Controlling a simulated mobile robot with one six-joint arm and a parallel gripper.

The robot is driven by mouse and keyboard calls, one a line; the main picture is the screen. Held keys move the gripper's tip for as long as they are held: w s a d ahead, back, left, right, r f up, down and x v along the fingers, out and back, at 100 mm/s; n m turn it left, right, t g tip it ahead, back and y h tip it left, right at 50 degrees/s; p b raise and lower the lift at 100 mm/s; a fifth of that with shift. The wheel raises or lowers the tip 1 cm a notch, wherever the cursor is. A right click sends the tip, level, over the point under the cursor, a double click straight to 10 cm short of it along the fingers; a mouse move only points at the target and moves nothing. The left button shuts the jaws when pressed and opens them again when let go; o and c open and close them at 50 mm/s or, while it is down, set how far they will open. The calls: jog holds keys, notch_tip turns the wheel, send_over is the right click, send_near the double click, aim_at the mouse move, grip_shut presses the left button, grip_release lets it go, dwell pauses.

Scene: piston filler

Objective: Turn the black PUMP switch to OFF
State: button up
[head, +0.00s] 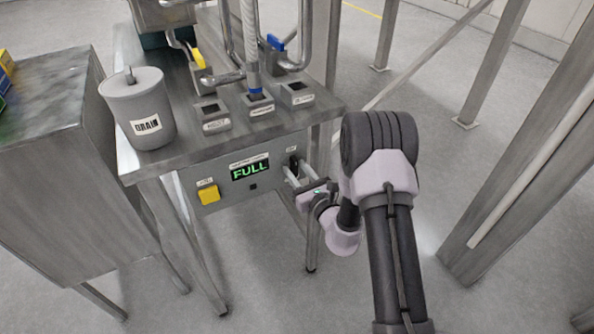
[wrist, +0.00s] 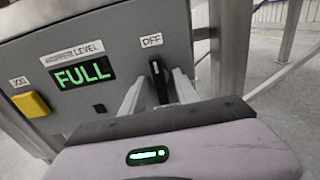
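The black switch (wrist: 159,82) is on the grey front panel, right of the green FULL display (wrist: 83,73). In the wrist view its handle stands roughly upright, below a small label that seems to read OFF (wrist: 152,40). In the head view the switch (head: 293,162) is small and partly hidden by my gripper. My gripper (wrist: 158,78) is open, with its two pale fingers reaching toward the panel on either side of the handle. A gap shows on the left of the handle; the right finger looks closer. I cannot tell whether either finger touches it.
A yellow button (head: 208,194) is at the panel's left. On the machine top (head: 190,138) are a grey DRAIN container (head: 138,110), pipes and several labelled blocks. A metal cabinet (head: 45,150) stands at left, and steel posts (head: 497,160) at right. Open floor lies around my arm.

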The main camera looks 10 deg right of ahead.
jog(key=v, duration=1.7)
jog(key=shift+s+p, duration=0.2)
jog(key=shift+p, duration=0.1)
jog(key=shift+d, duration=0.1)
